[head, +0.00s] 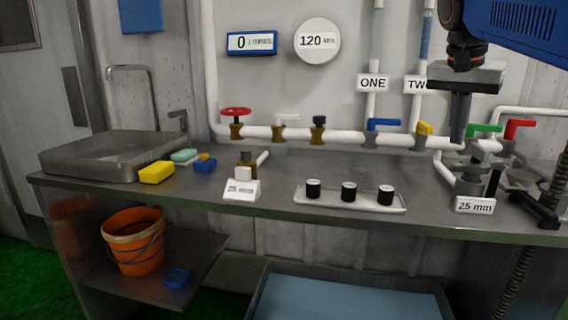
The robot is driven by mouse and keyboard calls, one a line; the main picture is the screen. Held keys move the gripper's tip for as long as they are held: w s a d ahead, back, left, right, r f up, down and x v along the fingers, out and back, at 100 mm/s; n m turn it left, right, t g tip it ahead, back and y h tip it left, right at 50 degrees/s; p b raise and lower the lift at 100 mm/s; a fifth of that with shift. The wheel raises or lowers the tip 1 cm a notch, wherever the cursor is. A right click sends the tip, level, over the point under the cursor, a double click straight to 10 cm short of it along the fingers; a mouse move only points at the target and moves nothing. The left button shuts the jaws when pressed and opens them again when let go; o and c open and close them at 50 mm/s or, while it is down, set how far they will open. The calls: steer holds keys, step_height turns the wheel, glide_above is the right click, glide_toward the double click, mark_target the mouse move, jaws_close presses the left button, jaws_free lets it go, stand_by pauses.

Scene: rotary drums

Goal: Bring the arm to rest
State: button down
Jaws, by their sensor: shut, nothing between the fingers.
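My gripper (459,138) hangs pointing down at the right, in front of the pipe wall. Its fingers are together with nothing held. The dark wrist and blue arm link above it run up to the top right corner. The fingertips appear just above and behind the fitting (469,183) with the "25 mm" card (475,205); I cannot tell whether they touch the pipe or valves there.
Valves line the pipe (345,136), including red (236,112), blue (384,124), yellow (424,128) and green (485,130) handles. A tray (350,203) with three black-and-white pieces lies on the steel bench (300,173). An orange bucket (134,245) stands below.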

steer(key=s+a+f+n+y, duration=0.1)
steer(key=s+a+f+n, duration=0.2)
steer(key=s+f, duration=0.4)
steer(key=s+a+f+n+t+y, duration=0.1)
steer(key=s+a+f+n, duration=0.2)
steer(key=s+f, duration=0.4)
steer(key=s+a+f+n+t, duration=0.1)
steer(key=s+f, duration=0.6)
steer(key=f, duration=1.2)
steer(key=shift+a+f+n+y, duration=0.4)
steer(key=shift+a+n, duration=0.5)
steer(key=shift+n, duration=0.2)
